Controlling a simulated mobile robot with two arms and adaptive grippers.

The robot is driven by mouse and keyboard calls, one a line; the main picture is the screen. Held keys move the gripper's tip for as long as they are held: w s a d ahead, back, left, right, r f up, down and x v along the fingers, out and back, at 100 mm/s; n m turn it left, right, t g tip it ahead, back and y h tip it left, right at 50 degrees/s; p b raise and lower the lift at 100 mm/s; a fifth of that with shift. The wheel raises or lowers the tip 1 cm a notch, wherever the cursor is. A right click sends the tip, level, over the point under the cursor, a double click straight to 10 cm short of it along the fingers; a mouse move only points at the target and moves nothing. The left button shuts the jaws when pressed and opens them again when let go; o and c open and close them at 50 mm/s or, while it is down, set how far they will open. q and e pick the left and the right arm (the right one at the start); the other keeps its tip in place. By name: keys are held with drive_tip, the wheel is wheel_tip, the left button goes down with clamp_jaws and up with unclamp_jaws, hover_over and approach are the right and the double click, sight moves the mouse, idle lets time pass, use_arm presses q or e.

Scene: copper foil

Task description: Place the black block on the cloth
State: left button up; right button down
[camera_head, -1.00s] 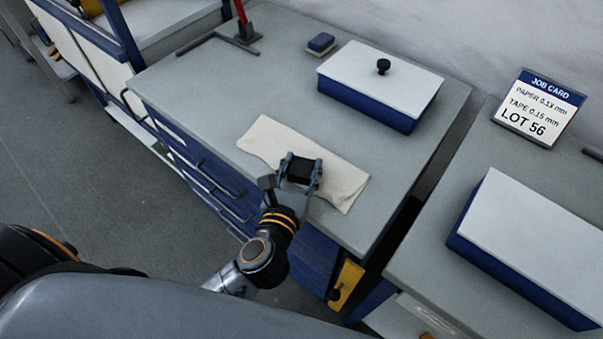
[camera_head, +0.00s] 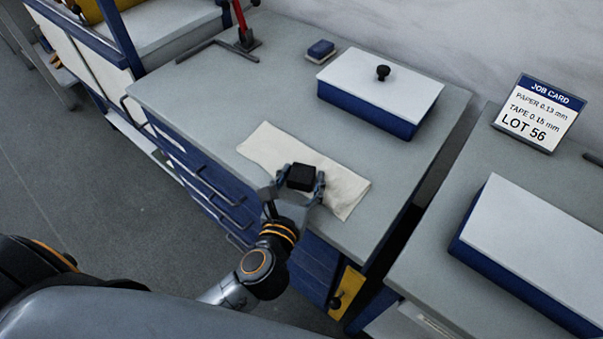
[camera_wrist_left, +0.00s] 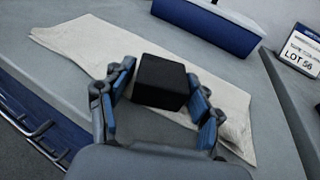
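The black block (camera_head: 301,177) rests on the cream cloth (camera_head: 268,143), near the cloth's middle. In the left wrist view the block (camera_wrist_left: 161,82) sits upright between the fingertips, with the cloth (camera_wrist_left: 85,42) beneath and around it. My left gripper (camera_head: 301,182) is open around the block, one finger on each side. In the left wrist view the left gripper (camera_wrist_left: 160,92) shows narrow gaps between its blue pads and the block. The block's underside is hidden. My right gripper is not in view.
A blue box with a white lid and black knob (camera_head: 378,90) stands behind the cloth. A small blue sponge-like block (camera_head: 320,48) lies near the wall. A job card (camera_head: 538,112) and another white-topped blue box (camera_head: 535,255) are on the right bench. The bench top left of the cloth is clear.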

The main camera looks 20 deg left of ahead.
use_arm(q)
drive_tip(key=shift+f, duration=0.15)
drive_tip(key=shift+r+p, duration=0.3)
drive_tip(key=shift+r, duration=0.1)
drive_tip(key=shift+s+r, duration=0.2)
drive_tip(key=s+r+b, duration=0.2)
drive_tip(key=s, duration=0.9)
drive_tip(key=shift+s+d+b, duration=0.15)
drive_tip(key=shift+d+b, duration=0.1)
drive_tip(key=shift+b, duration=0.05)
